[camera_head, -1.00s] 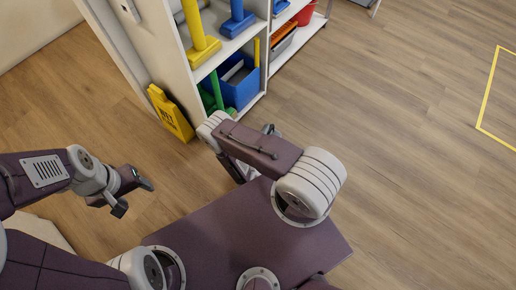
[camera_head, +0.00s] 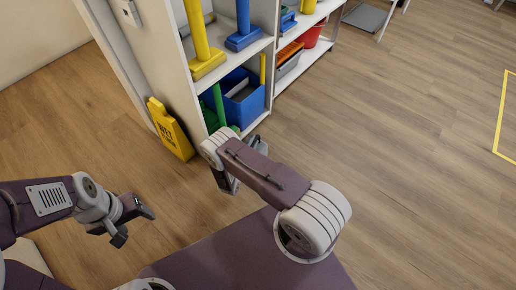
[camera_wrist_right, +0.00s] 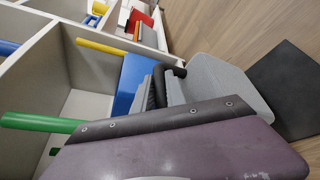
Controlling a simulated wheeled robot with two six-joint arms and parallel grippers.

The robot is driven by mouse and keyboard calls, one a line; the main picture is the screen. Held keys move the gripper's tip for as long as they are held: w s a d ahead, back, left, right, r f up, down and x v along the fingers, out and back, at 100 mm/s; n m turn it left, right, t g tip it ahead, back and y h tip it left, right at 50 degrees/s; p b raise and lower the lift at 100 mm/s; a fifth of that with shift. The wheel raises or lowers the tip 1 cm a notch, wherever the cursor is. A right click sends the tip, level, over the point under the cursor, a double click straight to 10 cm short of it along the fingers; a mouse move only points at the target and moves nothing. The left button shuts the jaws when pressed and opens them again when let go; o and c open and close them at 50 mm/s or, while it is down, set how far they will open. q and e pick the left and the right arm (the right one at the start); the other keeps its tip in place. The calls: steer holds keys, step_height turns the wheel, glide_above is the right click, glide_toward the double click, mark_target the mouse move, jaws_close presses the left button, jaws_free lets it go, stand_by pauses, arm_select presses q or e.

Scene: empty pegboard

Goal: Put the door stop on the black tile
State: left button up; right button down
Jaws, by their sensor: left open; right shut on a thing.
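My right gripper (camera_head: 243,164) is in the middle of the head view, in front of the shelf, with its fingers partly hidden by my own wrist. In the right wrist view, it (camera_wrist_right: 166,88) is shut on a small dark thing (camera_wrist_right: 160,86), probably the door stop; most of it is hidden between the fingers. A black square, likely the black tile (camera_wrist_right: 290,88), lies on the wood floor at the right of the right wrist view, apart from the gripper. I cannot make out the tile in the head view. My left gripper (camera_head: 135,220) is open and empty at the left.
A white shelf unit (camera_head: 262,50) holds yellow and blue pieces and a blue bin (camera_head: 245,103). A yellow wet-floor sign (camera_head: 170,128) stands against its left end. Yellow tape (camera_head: 501,115) marks the floor at right. Open wood floor lies between.

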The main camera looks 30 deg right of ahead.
mark_target(262, 146)
step_height(262, 146, down, 4)
steer(key=b, duration=0.3)
steer(key=shift+f+b, duration=0.1)
steer(key=shift+b, duration=0.3)
steer(key=shift+r, duration=0.25)
steer(key=c, duration=1.3)
jaws_free()
steer(key=shift+f, duration=0.1)
steer(key=shift+c, duration=0.2)
